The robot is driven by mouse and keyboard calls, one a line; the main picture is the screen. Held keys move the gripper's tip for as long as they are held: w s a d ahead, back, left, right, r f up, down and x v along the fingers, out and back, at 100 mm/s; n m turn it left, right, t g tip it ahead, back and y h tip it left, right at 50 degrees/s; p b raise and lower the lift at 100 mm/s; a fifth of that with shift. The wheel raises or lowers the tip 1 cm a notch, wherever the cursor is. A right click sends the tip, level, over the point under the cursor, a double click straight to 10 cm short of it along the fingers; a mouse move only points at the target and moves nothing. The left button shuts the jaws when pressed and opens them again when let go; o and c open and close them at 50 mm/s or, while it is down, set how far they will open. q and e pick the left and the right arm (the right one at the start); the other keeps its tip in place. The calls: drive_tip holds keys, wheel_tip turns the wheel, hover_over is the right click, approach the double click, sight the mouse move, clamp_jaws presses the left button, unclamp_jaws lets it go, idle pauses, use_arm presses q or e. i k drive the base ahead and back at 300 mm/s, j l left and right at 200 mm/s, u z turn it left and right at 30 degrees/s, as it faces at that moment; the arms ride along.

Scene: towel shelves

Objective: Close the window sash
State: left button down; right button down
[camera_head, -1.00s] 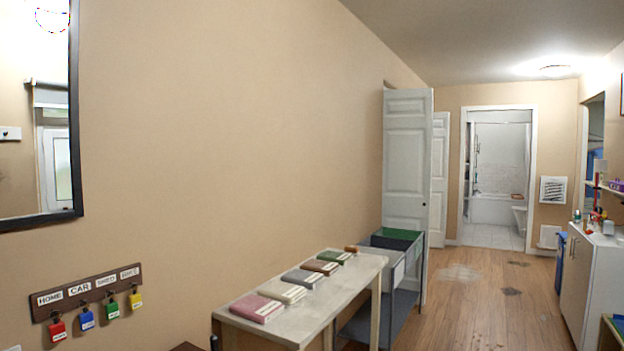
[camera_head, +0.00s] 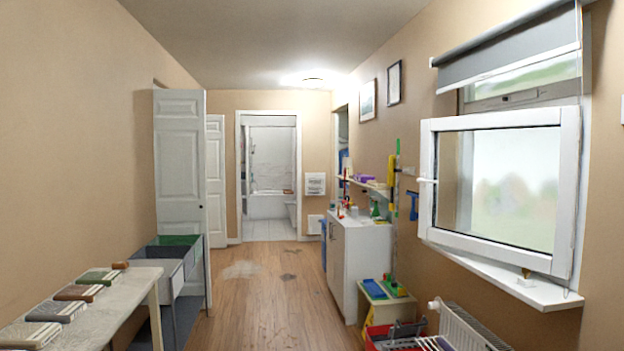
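The white-framed window sash (camera_head: 498,116) is on the right wall in the head view. It stands swung open into the room, apart from its window frame (camera_head: 589,60). A white handle (camera_head: 427,180) is on the sash's left edge. The sash's glass shows blurred greenery. A white sill (camera_head: 515,284) runs below it, with a small brownish thing (camera_head: 526,273) on it. A grey roller blind (camera_head: 508,52) hangs partly lowered above the sash. Neither of my grippers is in view.
A white radiator (camera_head: 468,325) and a red crate (camera_head: 392,337) stand below the window. A white cabinet (camera_head: 345,262) and a small step table (camera_head: 386,298) stand along the right wall. A narrow table (camera_head: 128,300) is at left.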

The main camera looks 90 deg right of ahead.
sight(555, 264)
drive_tip(key=z, duration=3.75)
drive_tip(key=i+j+z, duration=0.15)
drive_tip(key=i, duration=0.25)
drive_tip(key=i+j+z, duration=0.15)
drive_tip(key=i+j, duration=0.25)
drive_tip(key=i+j+z, duration=0.15)
drive_tip(key=i+j, duration=0.2)
drive_tip(key=i+j+z, duration=0.1)
drive_tip(key=i+j, duration=0.3)
drive_tip(key=i+j+z, duration=0.15)
drive_tip(key=i+j, duration=0.2)
drive_tip(key=i+j+z, duration=0.15)
drive_tip(key=i+j, duration=0.2)
drive_tip(key=j, duration=0.2)
drive_tip(key=i+j+z, duration=0.15)
drive_tip(key=i+j, duration=0.15)
drive_tip(key=j, duration=0.2)
drive_tip(key=i+j+z, duration=0.15)
drive_tip(key=j, duration=0.35)
drive_tip(key=k+l, duration=0.15)
drive_tip(key=l, duration=0.2)
drive_tip(key=k+l, duration=0.2)
drive_tip(key=l, duration=0.15)
drive_tip(key=u, duration=0.05)
